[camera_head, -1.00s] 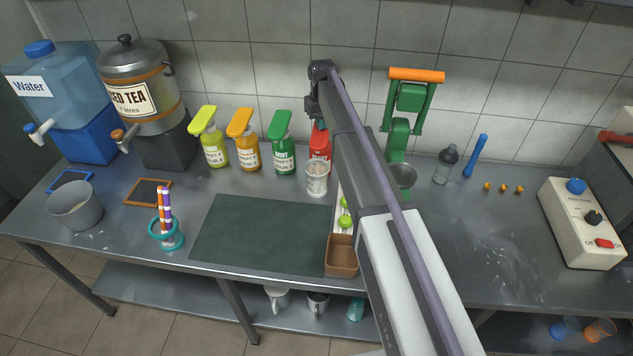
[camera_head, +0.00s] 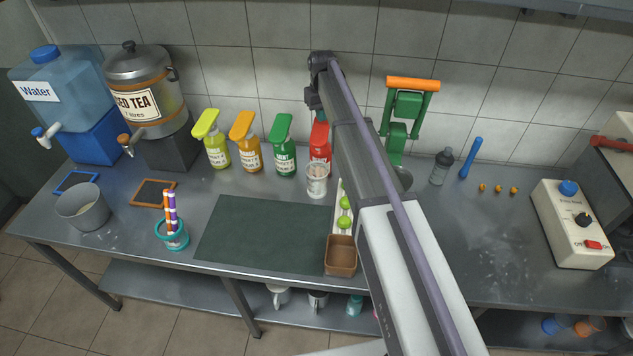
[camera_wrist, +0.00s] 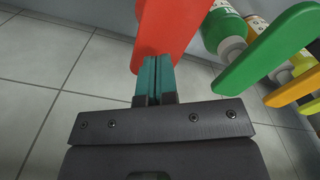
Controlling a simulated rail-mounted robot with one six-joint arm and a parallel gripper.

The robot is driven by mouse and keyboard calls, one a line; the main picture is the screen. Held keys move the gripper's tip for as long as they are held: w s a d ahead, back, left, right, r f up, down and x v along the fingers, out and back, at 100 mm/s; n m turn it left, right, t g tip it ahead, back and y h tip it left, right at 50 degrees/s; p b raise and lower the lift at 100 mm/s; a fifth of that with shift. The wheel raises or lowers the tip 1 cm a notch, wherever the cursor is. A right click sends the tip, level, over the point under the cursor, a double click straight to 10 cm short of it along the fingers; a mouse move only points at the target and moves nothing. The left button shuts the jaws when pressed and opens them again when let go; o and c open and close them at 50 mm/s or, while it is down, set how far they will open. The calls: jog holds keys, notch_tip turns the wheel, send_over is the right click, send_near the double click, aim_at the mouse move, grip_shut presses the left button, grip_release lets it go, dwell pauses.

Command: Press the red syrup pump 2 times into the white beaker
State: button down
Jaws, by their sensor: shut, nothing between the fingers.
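The red syrup pump (camera_head: 320,143) stands at the right end of the row of pump bottles, partly hidden by my arm. The white beaker (camera_head: 317,182) stands upright directly in front of it, with a pale patterned side. In the wrist view the red pump head (camera_wrist: 172,25) fills the top middle. My gripper (camera_wrist: 155,62) has its teal fingers shut together with nothing between them, and the tips overlap the end of the red head in the picture. Whether they touch it I cannot tell. In the head view the fingertips are not clear.
The green (camera_head: 283,150), orange (camera_head: 247,145) and yellow-green (camera_head: 212,145) pump bottles stand to the left. The green press (camera_head: 405,110) stands right of my arm. The dark mat (camera_head: 265,235) is bare.

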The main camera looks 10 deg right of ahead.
aim_at(321, 125)
jog(key=shift+f, duration=0.1)
jog(key=shift+f+b, duration=2.5)
jog(key=shift+b, duration=0.1)
jog(key=shift+r, duration=0.15)
jog(key=shift+r+p, duration=2.45)
jog(key=shift+p, duration=0.15)
notch_tip(321, 125, up, 6)
jog(key=p, duration=0.6)
